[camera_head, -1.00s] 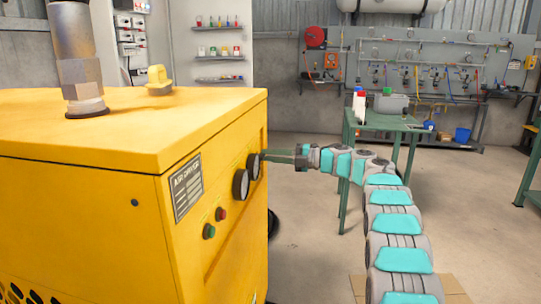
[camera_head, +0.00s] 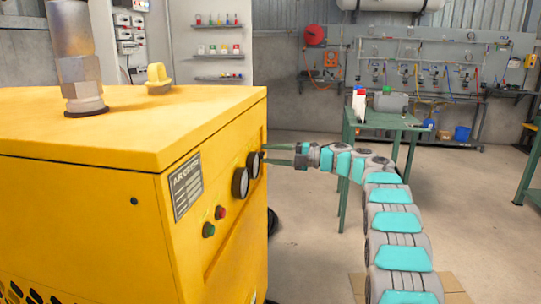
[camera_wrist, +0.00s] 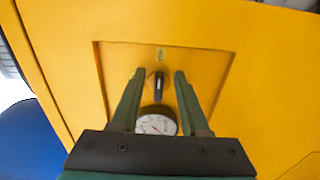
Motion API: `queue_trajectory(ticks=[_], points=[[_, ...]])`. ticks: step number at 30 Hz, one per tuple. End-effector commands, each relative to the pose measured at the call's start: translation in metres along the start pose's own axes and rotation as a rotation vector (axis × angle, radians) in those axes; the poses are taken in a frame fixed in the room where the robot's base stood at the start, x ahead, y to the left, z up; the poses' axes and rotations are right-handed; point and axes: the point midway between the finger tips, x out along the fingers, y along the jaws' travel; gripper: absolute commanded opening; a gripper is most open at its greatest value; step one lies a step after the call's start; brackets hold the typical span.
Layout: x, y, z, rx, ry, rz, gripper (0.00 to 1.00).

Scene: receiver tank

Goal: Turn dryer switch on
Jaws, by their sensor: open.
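The yellow air dryer (camera_head: 90,215) fills the left of the head view. Its front panel carries a red button (camera_head: 220,212), a green button (camera_head: 209,230) and two round dark-rimmed gauges. In the wrist view a small black rotary switch (camera_wrist: 158,84) sits in a recessed yellow panel below a small label, its knob pointing up and down in the picture. My gripper (camera_wrist: 156,75) is open, with one green finger on each side of the switch, apart from it. In the head view my gripper (camera_head: 268,155) reaches the panel's far edge; the switch is hidden there.
A white-faced gauge (camera_wrist: 157,124) lies just below the switch, between my fingers and partly covered by the gripper body. A green table (camera_head: 385,121) with bottles stands behind my arm. The floor to the right is clear.

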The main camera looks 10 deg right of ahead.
Motion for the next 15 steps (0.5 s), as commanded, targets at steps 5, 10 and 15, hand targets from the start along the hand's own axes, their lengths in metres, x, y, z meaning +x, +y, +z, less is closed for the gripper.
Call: queue_trajectory(ticks=[5, 10, 15], points=[[-0.01, -0.001, 0.0, -0.001, -0.001, 0.0, 0.45], [-0.033, -0.001, 0.001, -0.001, -0.004, 0.001, 0.45], [-0.061, -0.001, 0.001, -0.001, -0.003, 0.001, 0.45]])
